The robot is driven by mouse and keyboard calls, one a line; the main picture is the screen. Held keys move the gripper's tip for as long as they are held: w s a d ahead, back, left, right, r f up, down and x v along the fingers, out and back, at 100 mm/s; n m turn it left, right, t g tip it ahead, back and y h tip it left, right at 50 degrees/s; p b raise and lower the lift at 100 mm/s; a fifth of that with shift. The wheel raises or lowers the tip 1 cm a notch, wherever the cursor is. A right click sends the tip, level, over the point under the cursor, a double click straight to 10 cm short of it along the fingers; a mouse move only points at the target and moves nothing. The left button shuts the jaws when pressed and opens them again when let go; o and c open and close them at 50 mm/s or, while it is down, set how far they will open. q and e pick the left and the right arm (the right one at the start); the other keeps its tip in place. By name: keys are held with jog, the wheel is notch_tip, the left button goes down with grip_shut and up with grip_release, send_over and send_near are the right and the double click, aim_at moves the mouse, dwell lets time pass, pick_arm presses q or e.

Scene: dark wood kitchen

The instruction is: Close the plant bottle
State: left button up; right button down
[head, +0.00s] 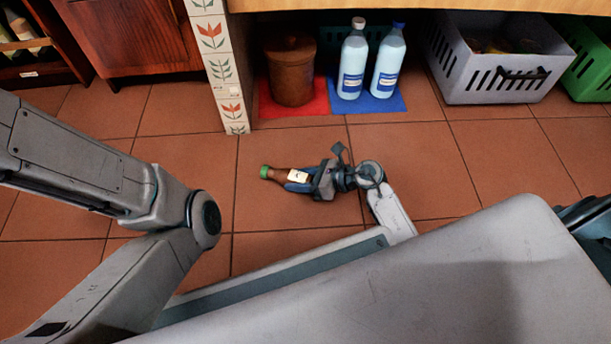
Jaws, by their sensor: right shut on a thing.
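A brown bottle (280,174) with a green cap (265,171) and a pale label shows in the head view, near the middle above the tiled floor. It lies on its side, with the cap end to the left. My right gripper (301,182) is shut on the bottle's body from the right, and hides its base end. The green cap is at the bottle's mouth; I cannot tell how tightly it sits. I cannot tell whether the bottle touches the floor. My left arm comes in from the left, but its gripper is out of view.
Two pale bottles (352,62) with blue labels stand under the counter, beside a brown lidded pot (291,68) on a red mat (312,103). A grey crate (487,90) and a green crate (592,72) stand at the right. The floor around the bottle is clear.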

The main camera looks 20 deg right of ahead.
jog(key=shift+f, duration=0.2)
jog(key=shift+r, duration=0.15)
jog(key=c, duration=0.7)
grip_release()
jog(key=shift+f, duration=0.2)
jog(key=shift+s+d+r+p, duration=0.15)
jog(key=shift+d+r+p, duration=0.05)
jog(key=shift+r+p, duration=0.2)
jog(key=p+v, duration=0.5)
jog(key=v, duration=0.5)
jog(key=shift+s+d, duration=0.15)
jog(key=shift+d, duration=0.1)
jog(key=shift+s+d+r, duration=0.15)
jog(key=shift+s+d, duration=0.05)
jog(key=shift+d, duration=0.1)
